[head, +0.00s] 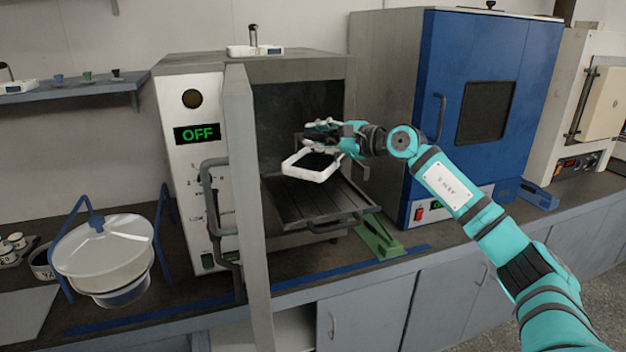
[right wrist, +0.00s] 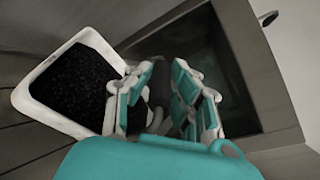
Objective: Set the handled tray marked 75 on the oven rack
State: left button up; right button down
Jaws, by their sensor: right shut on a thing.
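A white handled tray (head: 302,174) with dark granules in it is in my right gripper (head: 330,129). In the right wrist view the tray (right wrist: 50,121) lies to the left of the fingers (right wrist: 160,105), which are shut on its handle; the handle is partly hidden. The mark 75 cannot be read. The oven (head: 195,85) has its door (head: 246,200) open, and its slatted rack (head: 290,204) is pulled out at the front. The tray is above the rack, in front of the dark chamber, and seems apart from it. My left gripper is not in view.
The open door stands left of the rack as an upright obstacle. A green wedge-shaped stand (head: 380,238) is right of the rack, beside a blue cabinet oven (head: 470,100). A white lidded tub (head: 105,250) stands at left. The oven display reads OFF.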

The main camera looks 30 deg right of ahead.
aim_at(318, 166)
notch_tip(318, 166, down, 7)
jog(key=shift+f+p, duration=0.1)
jog(key=shift+p, duration=0.35)
jog(key=shift+f, duration=0.45)
jog(key=c, duration=1.2)
grip_release()
jog(key=shift+s+d, duration=0.1)
